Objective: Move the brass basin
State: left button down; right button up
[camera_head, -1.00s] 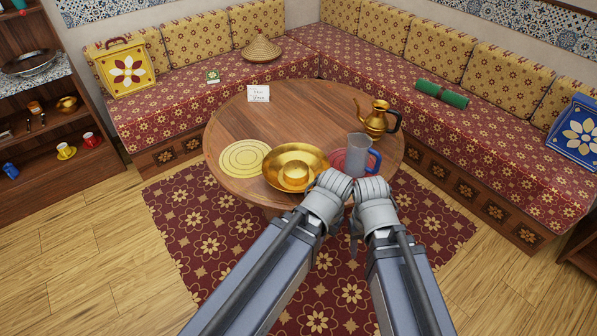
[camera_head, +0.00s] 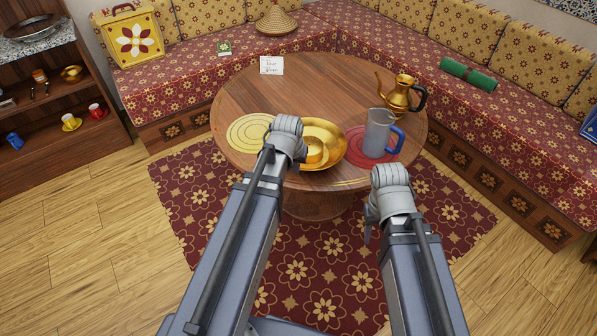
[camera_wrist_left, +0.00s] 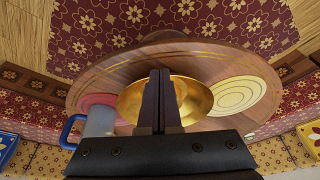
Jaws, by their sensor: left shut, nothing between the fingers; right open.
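The brass basin (camera_head: 336,136) is a wide shallow golden bowl with a raised round middle part. It rests on the round wooden table (camera_head: 290,85), between a yellow round mat (camera_head: 243,131) and a red round mat (camera_head: 357,147). My left gripper (camera_head: 287,130) is over the basin's left side and hides part of it. In the left wrist view its dark fingers (camera_wrist_left: 160,74) are shut with nothing between them, in front of the basin (camera_wrist_left: 131,102); contact cannot be told. My right gripper (camera_head: 390,180) is open and empty, at the table's near right edge.
A grey pitcher with a blue handle (camera_head: 379,132) stands on the red mat, close to the basin. A brass coffee pot (camera_head: 400,95) stands behind it. A white card (camera_head: 271,65) stands at the back. The table's middle is clear.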

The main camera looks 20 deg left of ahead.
aim_at(315, 126)
pick_arm(q)
jog(key=w+b+x, duration=0.1)
jog(key=b+x, duration=0.5)
jog(key=x, duration=0.1)
jog(key=w+b+x, duration=0.1)
jog(key=b+x, duration=0.2)
jog(key=shift+w+a, duration=0.1)
jog(key=shift+w, duration=0.85)
jog(key=shift+w, duration=0.1)
jog(key=w, duration=0.8)
jog(key=w+a, duration=0.1)
jog(key=w, duration=0.8)
jog(key=w+a, duration=0.1)
jog(key=w, duration=0.7)
jog(key=shift+w+a, duration=0.1)
jog(key=shift+w, duration=0.1)
jog(key=shift+s, duration=0.1)
